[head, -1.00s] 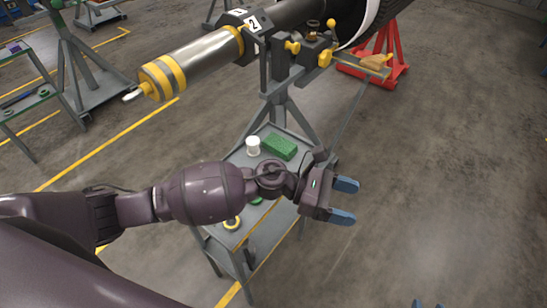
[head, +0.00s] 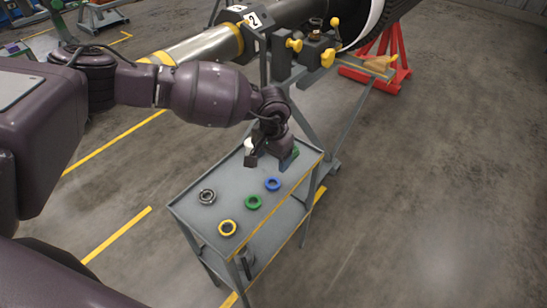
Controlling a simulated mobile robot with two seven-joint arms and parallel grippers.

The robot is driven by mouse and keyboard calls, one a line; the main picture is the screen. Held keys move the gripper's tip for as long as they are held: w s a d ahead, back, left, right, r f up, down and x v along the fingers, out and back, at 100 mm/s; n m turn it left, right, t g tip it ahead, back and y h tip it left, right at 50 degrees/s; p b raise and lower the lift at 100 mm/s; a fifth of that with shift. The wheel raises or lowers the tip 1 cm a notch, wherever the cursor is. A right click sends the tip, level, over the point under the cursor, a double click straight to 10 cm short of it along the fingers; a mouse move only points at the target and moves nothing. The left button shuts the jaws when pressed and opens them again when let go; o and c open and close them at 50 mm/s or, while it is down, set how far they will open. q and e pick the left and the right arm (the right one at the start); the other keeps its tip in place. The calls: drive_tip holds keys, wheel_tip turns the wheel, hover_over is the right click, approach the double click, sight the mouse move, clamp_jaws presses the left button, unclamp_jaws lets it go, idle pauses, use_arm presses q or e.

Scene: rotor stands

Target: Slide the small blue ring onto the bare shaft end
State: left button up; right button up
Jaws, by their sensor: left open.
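The small blue ring (head: 273,184) lies flat on the top shelf of the grey cart (head: 190,207). My left gripper (head: 269,161) points down over the cart, just behind the blue ring in the picture. Its two fingers are apart with nothing seen between them. The metal shaft (head: 207,46) runs across the upper left on its stand. My right gripper is not in view.
A white item (head: 248,144) and a green block (head: 295,153) are partly hidden by my gripper. Yellow knobs (head: 328,58) stick out from the stand.

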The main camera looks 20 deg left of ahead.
sight(273, 185)
use_arm(q)
wheel_tip(273, 185, down, 10)
drive_tip(key=b, duration=0.3)
drive_tip(key=shift+r+b, duration=0.2)
drive_tip(key=shift+b, duration=0.2)
drive_tip(key=shift+f, duration=0.2)
